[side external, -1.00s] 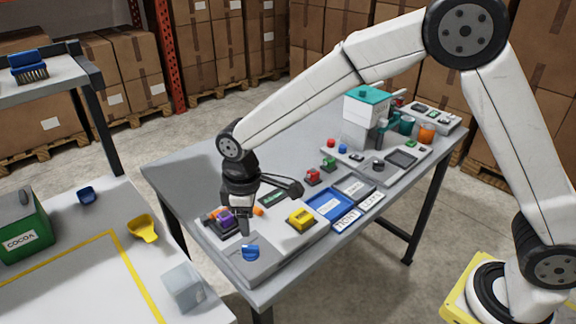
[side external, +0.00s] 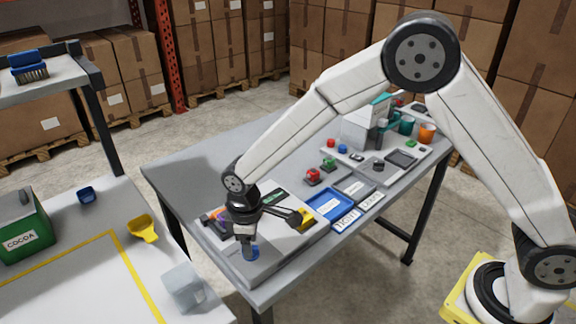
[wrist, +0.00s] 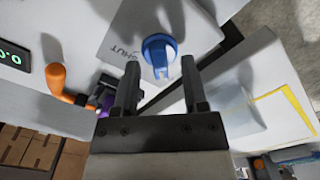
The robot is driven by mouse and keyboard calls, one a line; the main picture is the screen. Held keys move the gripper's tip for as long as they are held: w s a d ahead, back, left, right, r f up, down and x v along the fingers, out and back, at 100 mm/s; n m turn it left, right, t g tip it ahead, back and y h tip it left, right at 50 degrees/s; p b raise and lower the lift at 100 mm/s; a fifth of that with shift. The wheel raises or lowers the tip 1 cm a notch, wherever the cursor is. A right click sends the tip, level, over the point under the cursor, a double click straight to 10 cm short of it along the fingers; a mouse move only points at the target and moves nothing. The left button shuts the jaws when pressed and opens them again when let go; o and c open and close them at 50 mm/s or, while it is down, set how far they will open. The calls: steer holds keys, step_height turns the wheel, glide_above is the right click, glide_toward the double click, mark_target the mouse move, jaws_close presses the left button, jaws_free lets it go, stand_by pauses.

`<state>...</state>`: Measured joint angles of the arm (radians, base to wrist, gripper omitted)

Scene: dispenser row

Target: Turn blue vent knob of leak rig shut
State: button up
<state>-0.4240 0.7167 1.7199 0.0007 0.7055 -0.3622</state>
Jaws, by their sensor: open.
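The blue vent knob (side external: 251,252) sits on the grey panel at the near left end of the leak rig (side external: 277,262). In the wrist view the blue knob (wrist: 160,54) is round with a raised bar, beside the printed word SHUT (wrist: 120,55). The bar points down and to the right, away from that word. My gripper (side external: 247,252) points down over the knob. In the wrist view my gripper (wrist: 162,75) is open, its fingers one on each side of the knob's lower part. Whether they touch the knob I cannot tell.
An orange handle (wrist: 57,80) and a purple part (wrist: 106,106) lie close by. A clear block (side external: 183,287) is on the white table.

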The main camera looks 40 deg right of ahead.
steer(key=shift+f, duration=0.3)
jaws_close()
